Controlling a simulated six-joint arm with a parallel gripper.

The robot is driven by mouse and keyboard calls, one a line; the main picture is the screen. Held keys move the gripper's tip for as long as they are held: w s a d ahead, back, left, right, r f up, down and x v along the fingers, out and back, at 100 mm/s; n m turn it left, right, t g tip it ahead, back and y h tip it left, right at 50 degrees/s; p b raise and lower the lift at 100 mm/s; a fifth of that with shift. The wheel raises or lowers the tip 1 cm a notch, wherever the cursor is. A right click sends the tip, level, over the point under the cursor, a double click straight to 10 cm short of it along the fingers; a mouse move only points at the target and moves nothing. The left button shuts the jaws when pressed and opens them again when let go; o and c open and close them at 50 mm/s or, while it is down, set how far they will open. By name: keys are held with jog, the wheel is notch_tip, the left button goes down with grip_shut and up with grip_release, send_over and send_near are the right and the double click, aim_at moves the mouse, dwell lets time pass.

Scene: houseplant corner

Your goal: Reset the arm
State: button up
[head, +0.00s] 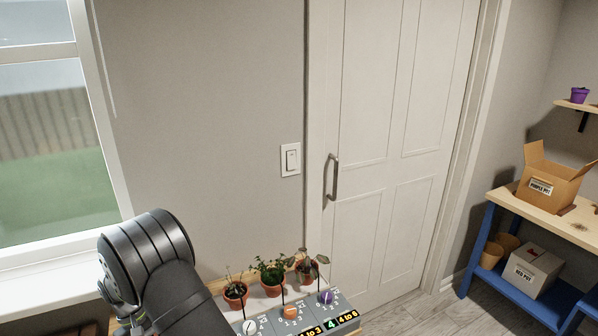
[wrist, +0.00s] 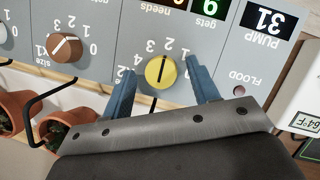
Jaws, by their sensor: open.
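My gripper (wrist: 160,68) shows in the wrist view, with two blue fingers spread apart and nothing held between them. A yellow knob (wrist: 160,71) with a dark pointer line appears between the fingertips, with a gap on each side. How far the fingertips are from the panel along the viewing direction I cannot tell. The knob sits on a grey control panel (wrist: 210,45) with printed numbers, seen upside down. In the head view my arm reaches in from the bottom edge, and my gripper is out of view there.
A brown knob (wrist: 65,48) and black hooked tubes near potted plants (wrist: 66,130) are left of my gripper. In the head view, several potted plants (head: 270,272) stand behind the panel, before a closed door (head: 390,150). A workbench (head: 545,210) holds boxes.

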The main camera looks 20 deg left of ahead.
jog(key=m, duration=0.2)
jog(key=m+g, duration=0.1)
jog(key=m, duration=0.1)
jog(key=shift+w+d+g+y, duration=0.1)
jog(key=shift+g+y, duration=0.2)
jog(key=shift+y, duration=0.1)
jog(key=m, duration=0.3)
jog(key=shift+d+m+g+y, duration=0.1)
jog(key=shift+m+g+y, duration=0.3)
jog(key=m+y, duration=0.1)
jog(key=m, duration=0.2)
jog(key=m+y, duration=0.1)
jog(key=m, duration=0.2)
jog(key=shift+d+g, duration=0.1)
jog(key=shift+g, duration=0.2)
jog(key=shift+y, duration=0.3)
